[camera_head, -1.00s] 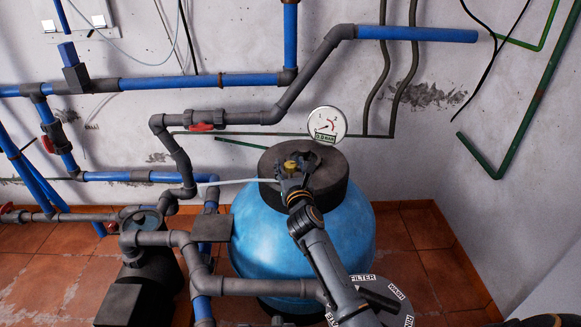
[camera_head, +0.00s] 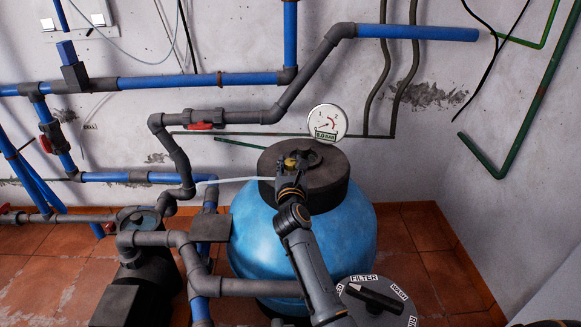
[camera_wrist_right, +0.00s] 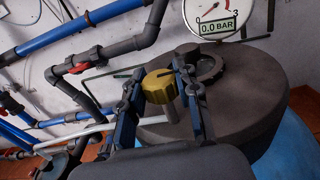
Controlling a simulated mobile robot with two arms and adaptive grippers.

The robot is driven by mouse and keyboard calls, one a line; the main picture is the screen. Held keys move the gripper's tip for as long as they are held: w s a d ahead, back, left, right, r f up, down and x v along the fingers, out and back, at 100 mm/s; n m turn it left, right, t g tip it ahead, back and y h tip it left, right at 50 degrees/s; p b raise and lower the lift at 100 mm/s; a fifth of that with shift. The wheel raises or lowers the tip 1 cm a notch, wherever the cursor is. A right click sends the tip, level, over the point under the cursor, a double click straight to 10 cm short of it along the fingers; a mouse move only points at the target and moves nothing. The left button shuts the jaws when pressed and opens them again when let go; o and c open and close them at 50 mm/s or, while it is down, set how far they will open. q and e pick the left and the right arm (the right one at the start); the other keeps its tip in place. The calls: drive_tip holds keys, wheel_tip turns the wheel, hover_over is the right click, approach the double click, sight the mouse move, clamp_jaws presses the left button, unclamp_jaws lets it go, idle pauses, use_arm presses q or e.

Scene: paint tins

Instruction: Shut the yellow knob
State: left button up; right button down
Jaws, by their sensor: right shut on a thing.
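The yellow knob (camera_head: 291,162) sits on the dark lid (camera_head: 322,195) of the blue tank (camera_head: 258,240). In the right wrist view the yellow knob (camera_wrist_right: 158,86) shows between the two fingers, on a short grey stem. My right gripper (camera_head: 290,168) reaches up from below and is shut on the knob; it also shows in the right wrist view (camera_wrist_right: 158,84). The fingers cover part of the knob's sides. My left gripper is not in view.
A round gauge (camera_head: 327,123) stands just behind the lid and reads 0.0 BAR in the wrist view. A thin white hose (camera_head: 235,180) runs left from near the knob. Grey pipes (camera_head: 200,262) and a selector valve top (camera_head: 378,302) stand close to my right arm.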

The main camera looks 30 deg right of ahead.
drive_tip(key=c, duration=0.9)
unclamp_jaws()
drive_tip(key=shift+c, duration=0.2)
drive_tip(key=v, duration=1.2)
